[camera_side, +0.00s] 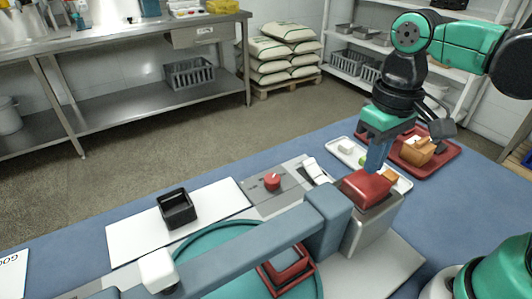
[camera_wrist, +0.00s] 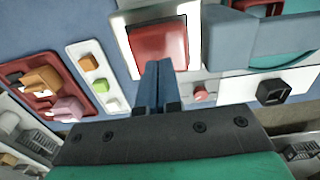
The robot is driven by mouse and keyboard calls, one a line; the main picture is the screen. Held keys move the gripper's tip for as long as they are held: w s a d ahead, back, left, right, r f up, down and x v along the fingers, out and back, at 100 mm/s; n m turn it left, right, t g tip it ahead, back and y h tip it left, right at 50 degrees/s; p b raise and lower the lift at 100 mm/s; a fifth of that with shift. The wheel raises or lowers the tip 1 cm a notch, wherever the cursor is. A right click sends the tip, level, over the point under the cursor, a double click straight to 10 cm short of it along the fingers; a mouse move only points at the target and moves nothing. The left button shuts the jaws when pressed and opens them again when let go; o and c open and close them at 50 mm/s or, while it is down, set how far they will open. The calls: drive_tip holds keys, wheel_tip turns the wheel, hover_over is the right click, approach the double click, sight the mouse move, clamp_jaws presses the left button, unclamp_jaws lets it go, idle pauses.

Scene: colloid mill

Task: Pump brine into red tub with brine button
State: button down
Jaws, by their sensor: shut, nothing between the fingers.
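A red square tub (camera_side: 285,268) sits on the round teal plate (camera_side: 215,240), partly hidden under the blue-grey beam. It also shows in part at the top of the wrist view (camera_wrist: 262,6). No button is labelled as brine, so I cannot tell which control it is. A red knob (camera_side: 272,181) stands on a grey panel, beside a white lever-like part (camera_side: 314,170). My gripper (camera_side: 374,172) is shut and empty, pointing down at a red block-like top (camera_side: 362,190) on a grey housing. In the wrist view its fingertips (camera_wrist: 158,66) overlap this red top's lower edge; contact is unclear.
The blue-grey beam (camera_side: 255,245) crosses the teal plate. A white tray (camera_wrist: 73,50) holds small orange, green and pale blocks. A red tray (camera_side: 450,160) holds brown pieces. A black open box (camera_side: 177,208) stands on a white board (camera_side: 128,236).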

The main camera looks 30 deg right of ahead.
sight(368, 181)
drive_tip(key=shift+f, duration=2.05)
idle(0.5)
drive_tip(key=shift+r, duration=3.8)
drive_tip(key=shift+f, duration=1.75)
drive_tip(key=shift+f, duration=0.45)
